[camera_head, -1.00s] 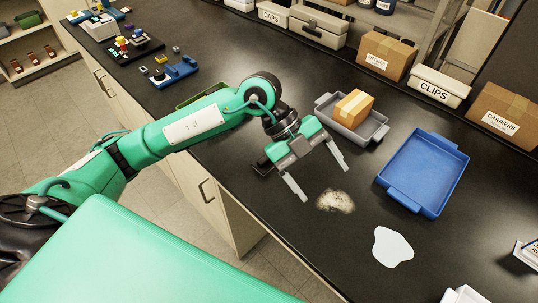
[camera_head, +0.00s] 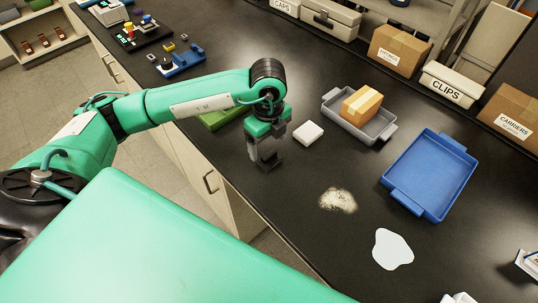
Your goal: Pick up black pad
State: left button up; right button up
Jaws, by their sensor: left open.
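The black pad (camera_head: 273,162) lies on the black bench top near its front edge, hard to make out against the dark surface. My left gripper (camera_head: 263,156) points down right at it, with the fingers at the pad's left side and partly covering it. Its jaws are open; whether both fingers straddle the pad cannot be told. My right gripper is not in view.
A white block (camera_head: 308,133) lies close to the right of my gripper. A green tray (camera_head: 222,118) is behind my arm. A grey tray (camera_head: 385,133) with a small carton (camera_head: 361,103), a blue tray (camera_head: 430,175), a powder patch (camera_head: 338,200) and a white puddle (camera_head: 393,249) lie farther right.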

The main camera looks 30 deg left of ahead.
aim_at(269, 153)
pick_arm(q)
jog(key=f+p, duration=0.2)
jog(key=f, duration=0.3)
jog(key=shift+w+f, duration=0.15)
jog(key=shift+w, duration=0.05)
jog(key=shift+f, duration=0.25)
jog(key=c, duration=1.1)
